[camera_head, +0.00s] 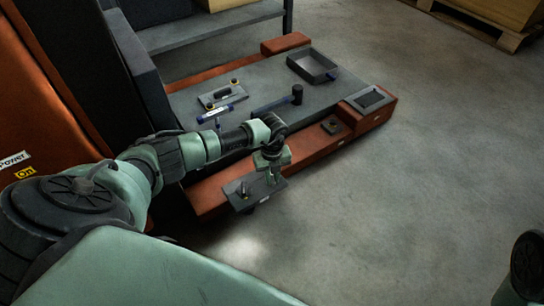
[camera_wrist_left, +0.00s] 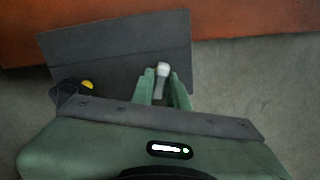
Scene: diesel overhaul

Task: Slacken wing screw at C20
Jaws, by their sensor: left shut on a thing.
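My left gripper (camera_head: 266,178) reaches down over a dark grey plate (camera_head: 238,204) at the front edge of the red-sided platform. In the left wrist view, its two green fingers (camera_wrist_left: 162,82) are shut on a small pale grey piece, which looks like the wing screw (camera_wrist_left: 162,68). The dark plate (camera_wrist_left: 110,45) lies behind the fingers there. In the head view the gripper hides the screw. I cannot read any C20 label. My right gripper is not in view.
A dark part with a yellow spot (camera_wrist_left: 87,85) sits beside the fingers. The floor (camera_head: 430,190) to the right is clear.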

